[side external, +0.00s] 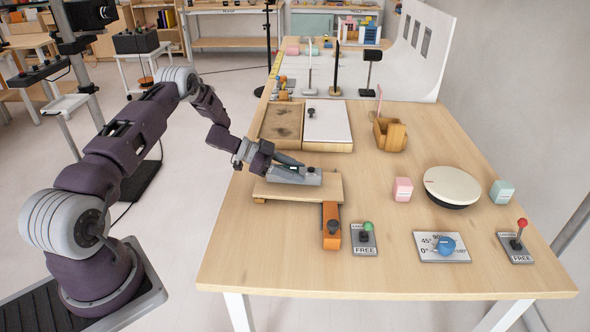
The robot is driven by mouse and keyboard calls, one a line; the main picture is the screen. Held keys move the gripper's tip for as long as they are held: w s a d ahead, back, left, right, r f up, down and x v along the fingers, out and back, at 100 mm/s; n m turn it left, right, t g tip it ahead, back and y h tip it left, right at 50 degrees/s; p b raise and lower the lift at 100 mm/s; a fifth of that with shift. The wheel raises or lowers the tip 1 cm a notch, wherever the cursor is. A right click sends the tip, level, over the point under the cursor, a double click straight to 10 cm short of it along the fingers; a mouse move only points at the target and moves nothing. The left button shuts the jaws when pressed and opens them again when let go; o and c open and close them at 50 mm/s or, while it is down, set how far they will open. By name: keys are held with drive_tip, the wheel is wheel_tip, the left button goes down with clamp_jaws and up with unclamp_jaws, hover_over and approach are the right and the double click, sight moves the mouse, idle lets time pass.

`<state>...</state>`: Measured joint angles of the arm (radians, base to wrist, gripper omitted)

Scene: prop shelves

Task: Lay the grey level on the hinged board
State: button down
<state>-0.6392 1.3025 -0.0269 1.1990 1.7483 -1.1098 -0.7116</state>
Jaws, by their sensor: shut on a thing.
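The grey level (309,179) is a short grey bar over the hinged board (328,189), a flat light-wood panel near the left edge of the table. My gripper (290,167) is shut on the level, reaching in from the left. The level lies roughly along the board's length and looks level. Its underside is at or very close to the board's top; I cannot tell if it touches. The gripper's fingers hide part of the level's left end.
An orange piece with a dark knob (331,228) adjoins the board's front. A green-knobbed lever (364,238), blue dial (445,246) and red-knobbed lever (516,245) stand rightward. A wooden tray (282,122) lies behind. A round turntable (452,186) stands between pink (402,189) and teal (501,192) blocks.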

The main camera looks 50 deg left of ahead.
drive_tip(key=shift+f, duration=0.55)
drive_tip(key=c, duration=0.7)
unclamp_jaws()
drive_tip(key=shift+c, duration=0.2)
drive_tip(key=v, duration=0.7)
